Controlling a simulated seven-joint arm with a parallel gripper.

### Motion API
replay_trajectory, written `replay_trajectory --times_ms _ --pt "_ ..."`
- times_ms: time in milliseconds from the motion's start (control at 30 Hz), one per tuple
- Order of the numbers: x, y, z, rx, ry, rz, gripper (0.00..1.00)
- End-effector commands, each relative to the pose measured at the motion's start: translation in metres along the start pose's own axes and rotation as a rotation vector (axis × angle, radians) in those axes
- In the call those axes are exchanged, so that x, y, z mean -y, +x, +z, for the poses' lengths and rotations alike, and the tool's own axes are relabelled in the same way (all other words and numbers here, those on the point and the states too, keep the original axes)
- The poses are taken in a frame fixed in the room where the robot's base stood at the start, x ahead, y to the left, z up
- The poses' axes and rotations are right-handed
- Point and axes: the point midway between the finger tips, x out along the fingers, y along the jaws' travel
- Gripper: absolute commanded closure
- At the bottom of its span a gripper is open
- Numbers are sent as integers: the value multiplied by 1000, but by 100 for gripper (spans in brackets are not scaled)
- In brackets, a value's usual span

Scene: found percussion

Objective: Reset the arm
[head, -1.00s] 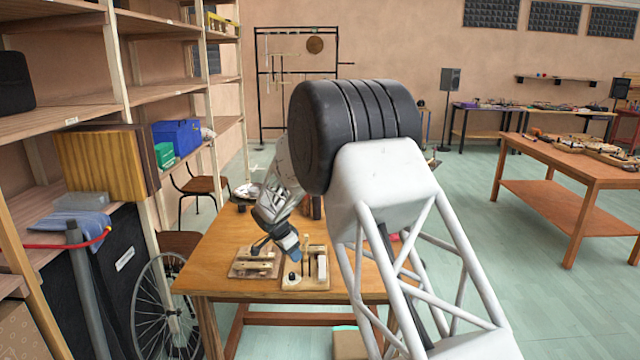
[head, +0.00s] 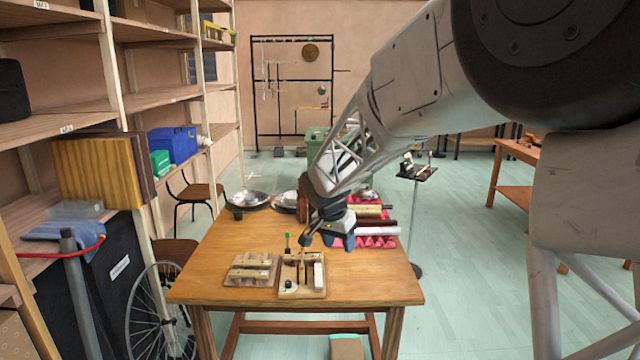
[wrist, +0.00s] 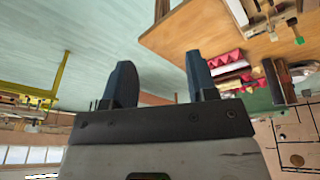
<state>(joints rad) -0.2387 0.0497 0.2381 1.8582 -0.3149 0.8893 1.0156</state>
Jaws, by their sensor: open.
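My gripper (head: 325,236) is over the wooden table (head: 225,260), above and behind two small wooden boards in the head view. In the wrist view my gripper (wrist: 160,68) has its two dark blue fingers well apart, with nothing between them. It points across open floor beside the table edge. My arm reaches in from the upper right of the head view, its elbow large and close to the camera.
On the table are a wooden block board (head: 251,270), a second board (head: 302,274) with a green-tipped stick, metal bowls (head: 250,198) and a pink-red cloth (head: 376,241). Shelves (head: 75,110) and a spoked wheel (head: 160,312) stand left.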

Motion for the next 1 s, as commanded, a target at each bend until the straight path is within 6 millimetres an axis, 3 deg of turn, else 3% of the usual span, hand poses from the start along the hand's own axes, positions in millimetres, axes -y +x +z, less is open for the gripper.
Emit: replay_trajectory --times_ms 500,1000 --pt "-125 -59 52 26 -151 -51 47" --pt "-231 -88 125 36 -304 -107 47"
